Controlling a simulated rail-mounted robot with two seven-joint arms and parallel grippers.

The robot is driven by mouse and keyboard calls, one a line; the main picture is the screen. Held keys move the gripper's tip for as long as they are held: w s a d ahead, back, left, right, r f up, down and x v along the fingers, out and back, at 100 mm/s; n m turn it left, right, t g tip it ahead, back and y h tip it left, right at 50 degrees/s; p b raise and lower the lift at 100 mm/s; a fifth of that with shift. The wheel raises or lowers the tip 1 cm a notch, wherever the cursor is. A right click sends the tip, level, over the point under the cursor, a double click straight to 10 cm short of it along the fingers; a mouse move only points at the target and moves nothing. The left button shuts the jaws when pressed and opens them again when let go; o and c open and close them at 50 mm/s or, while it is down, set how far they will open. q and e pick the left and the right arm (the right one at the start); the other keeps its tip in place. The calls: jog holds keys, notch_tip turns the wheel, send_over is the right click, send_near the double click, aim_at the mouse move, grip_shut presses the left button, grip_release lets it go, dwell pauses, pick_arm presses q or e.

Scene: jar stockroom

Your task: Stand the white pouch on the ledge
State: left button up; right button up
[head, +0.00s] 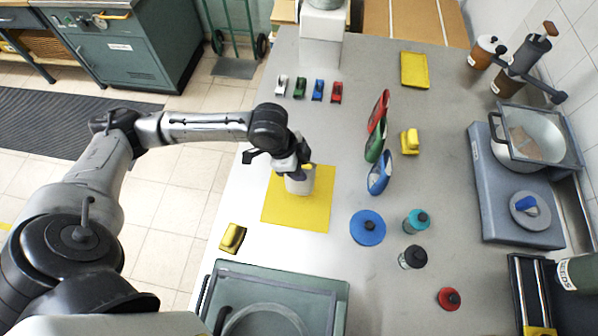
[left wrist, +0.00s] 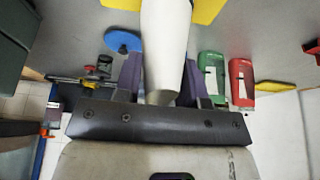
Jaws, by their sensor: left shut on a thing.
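The white pouch (head: 299,183) is between the fingers of my left gripper (head: 298,170), which is shut on it over the yellow mat (head: 285,215). I cannot tell whether its lower end touches the mat. In the left wrist view the white pouch (left wrist: 165,45) fills the space between the dark fingers of my left gripper (left wrist: 161,88). A red pouch (head: 377,111), a green pouch (head: 375,148) and a blue pouch (head: 379,177) stand in a row to the right. I cannot tell which surface is the ledge. My right gripper is not in view.
A blue disc (head: 367,228), a teal-topped jar (head: 417,221) and a black-topped jar (head: 412,257) stand right of the mat. Yellow blocks (head: 410,141) (head: 232,238) lie nearby. Small toy cars (head: 318,91) line the back. A grey slab (head: 490,200) holds a pot (head: 530,140).

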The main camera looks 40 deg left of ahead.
pick_arm(q)
jog(key=shift+f, duration=2.15)
jog(key=o, duration=1.1)
jog(key=shift+o, duration=0.2)
jog(key=shift+o, duration=0.2)
jog(key=v, duration=1.2)
